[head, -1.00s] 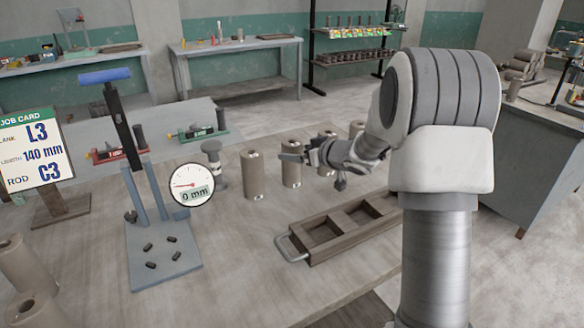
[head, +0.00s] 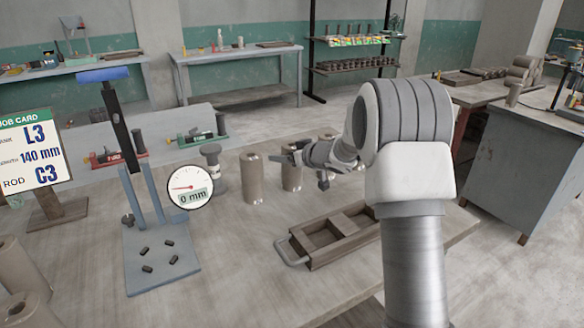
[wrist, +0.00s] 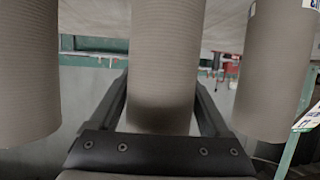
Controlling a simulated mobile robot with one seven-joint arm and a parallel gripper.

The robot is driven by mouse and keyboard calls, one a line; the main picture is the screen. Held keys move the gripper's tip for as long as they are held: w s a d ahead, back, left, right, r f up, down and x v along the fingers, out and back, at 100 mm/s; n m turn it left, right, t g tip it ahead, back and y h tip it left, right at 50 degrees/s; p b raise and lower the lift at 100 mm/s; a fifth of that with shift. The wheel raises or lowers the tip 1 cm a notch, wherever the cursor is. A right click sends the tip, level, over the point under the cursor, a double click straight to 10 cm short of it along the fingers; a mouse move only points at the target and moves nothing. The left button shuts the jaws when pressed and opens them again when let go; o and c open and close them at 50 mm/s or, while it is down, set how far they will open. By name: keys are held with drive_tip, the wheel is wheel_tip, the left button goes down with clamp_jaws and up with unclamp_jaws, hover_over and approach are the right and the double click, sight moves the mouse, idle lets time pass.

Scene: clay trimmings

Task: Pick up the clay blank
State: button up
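Several brown clay blanks stand upright in a row on the wooden table. My gripper (head: 284,158) is at the second visible blank (head: 291,181) from the left, with its fingers around the upper part. In the wrist view this blank (wrist: 166,60) stands between my two fingers (wrist: 163,82). The fingers look open, one on each side; I cannot tell whether either touches it. The leftmost blank (head: 253,180) stands apart from my gripper. My arm partly hides a blank (head: 325,134) farther right.
A wooden tray (head: 300,240) with a metal handle lies in front of the blanks. A blue press stand (head: 165,265), a gauge (head: 190,187) reading 0 mm and a job card (head: 30,150) with L3, 140 mm and C3 are at left.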

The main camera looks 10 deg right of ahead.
clamp_jaws()
drive_tip(key=shift+r, duration=0.15)
